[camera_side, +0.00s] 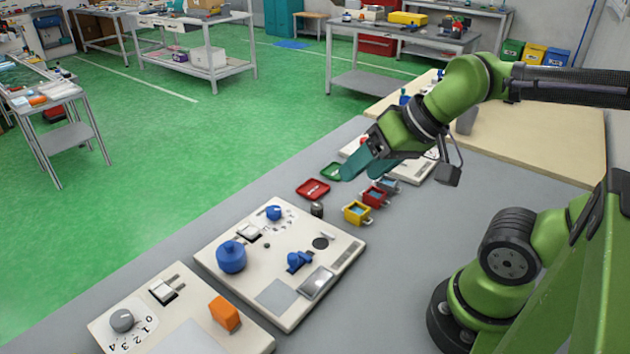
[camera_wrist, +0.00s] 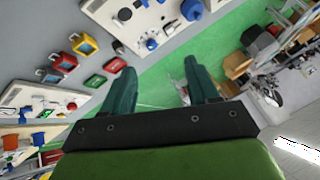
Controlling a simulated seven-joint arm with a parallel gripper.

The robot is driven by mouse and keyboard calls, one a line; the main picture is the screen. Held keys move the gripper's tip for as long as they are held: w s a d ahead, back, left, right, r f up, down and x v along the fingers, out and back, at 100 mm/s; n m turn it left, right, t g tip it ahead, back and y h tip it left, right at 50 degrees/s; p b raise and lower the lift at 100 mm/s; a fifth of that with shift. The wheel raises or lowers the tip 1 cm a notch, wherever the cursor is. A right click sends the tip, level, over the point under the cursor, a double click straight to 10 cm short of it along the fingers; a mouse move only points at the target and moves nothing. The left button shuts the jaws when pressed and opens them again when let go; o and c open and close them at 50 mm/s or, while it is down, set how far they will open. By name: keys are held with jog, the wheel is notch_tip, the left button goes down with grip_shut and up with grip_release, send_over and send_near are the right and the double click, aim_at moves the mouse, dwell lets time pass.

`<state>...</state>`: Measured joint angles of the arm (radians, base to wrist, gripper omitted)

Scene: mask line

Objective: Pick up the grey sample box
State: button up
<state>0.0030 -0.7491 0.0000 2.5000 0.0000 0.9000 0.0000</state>
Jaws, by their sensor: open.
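The grey sample box (camera_side: 390,185) is small and open-topped with a blue inside. It stands on the grey bench in the side view, at the far end of a row behind the red box (camera_side: 375,196) and the yellow box (camera_side: 357,213). In the wrist view the grey box (camera_wrist: 48,75) is at the left, beyond the red one (camera_wrist: 62,60). My gripper (camera_side: 358,170) has teal fingers and hangs above the bench, up and left of the grey box in the side view. In the wrist view my gripper (camera_wrist: 160,72) is open with nothing between its fingers.
A red tray (camera_side: 313,190) and a green tray (camera_side: 331,172) lie left of the boxes. A dark cylinder (camera_side: 317,209) stands near the yellow box. A white panel with blue knobs (camera_side: 275,295) is in front; another panel (camera_side: 424,166) lies behind. Bare bench (camera_side: 430,225) is to the right.

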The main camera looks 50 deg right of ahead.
jog(key=w+d+f+m+g, duration=0.25)
jog(key=w+d+m, duration=0.25)
jog(key=d, duration=0.3)
jog(key=m+g+h, duration=0.2)
jog(key=m+g, duration=0.3)
jog(key=m, duration=2.1)
send_over(389, 181)
notch_tip(389, 181, down, 4)
jog(key=f, duration=0.1)
notch_tip(389, 181, down, 16)
jog(key=shift+d+f, duration=0.1)
jog(key=shift+c, duration=0.2)
jog(key=c, duration=0.8)
